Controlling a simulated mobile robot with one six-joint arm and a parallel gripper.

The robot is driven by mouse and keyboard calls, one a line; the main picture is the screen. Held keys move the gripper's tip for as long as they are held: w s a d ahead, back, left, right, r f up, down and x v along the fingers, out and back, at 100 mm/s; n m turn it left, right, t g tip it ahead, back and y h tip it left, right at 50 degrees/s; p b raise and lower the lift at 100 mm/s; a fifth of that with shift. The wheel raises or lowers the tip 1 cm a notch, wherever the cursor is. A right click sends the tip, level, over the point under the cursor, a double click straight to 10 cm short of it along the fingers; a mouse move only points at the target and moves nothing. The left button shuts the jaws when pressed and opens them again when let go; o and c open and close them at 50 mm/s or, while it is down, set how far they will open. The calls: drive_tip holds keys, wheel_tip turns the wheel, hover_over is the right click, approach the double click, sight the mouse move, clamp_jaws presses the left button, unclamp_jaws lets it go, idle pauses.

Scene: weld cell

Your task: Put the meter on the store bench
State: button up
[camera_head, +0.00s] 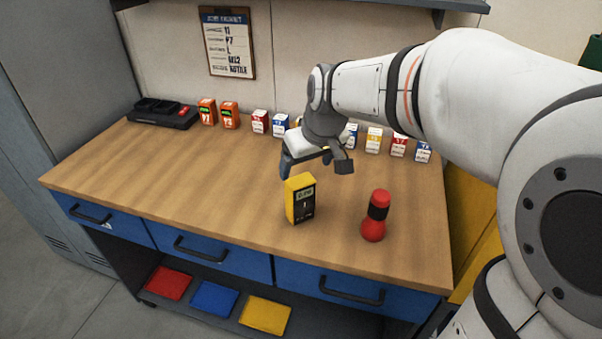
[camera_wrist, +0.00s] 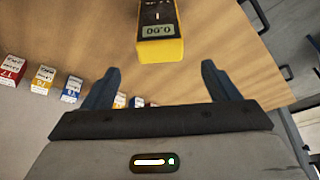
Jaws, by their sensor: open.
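The meter (camera_head: 300,199) is yellow with a dark face and a small display, standing upright near the middle of the wooden bench (camera_head: 190,175). In the wrist view the meter (camera_wrist: 160,38) is at the top centre, its display reading 0.00. My gripper (camera_head: 318,172) is just behind and above the meter in the head view. In the wrist view my gripper (camera_wrist: 160,80) has its two dark fingers spread wide, with nothing between them. The meter lies beyond the fingertips and apart from them. Whether this bench is the store bench, I cannot tell.
A red and black bottle-like object (camera_head: 375,216) stands right of the meter. Small labelled boxes (camera_head: 260,122) line the back, with two orange devices (camera_head: 229,115) and a black tray (camera_head: 162,113) at the left. The bench's front left is clear.

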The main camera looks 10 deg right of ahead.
drive_tip(key=s+d+f+m+h, duration=0.1)
drive_tip(key=s+d, duration=0.3)
drive_tip(key=s, duration=0.5)
drive_tip(key=s+d+f+m+g, duration=0.1)
drive_tip(key=s+d+f+m, duration=0.2)
drive_tip(key=s, duration=0.5)
drive_tip(key=shift+s+d+f+m+g+h, duration=0.3)
drive_tip(key=shift+s+d+f+h, duration=0.1)
drive_tip(key=shift+d+f, duration=0.3)
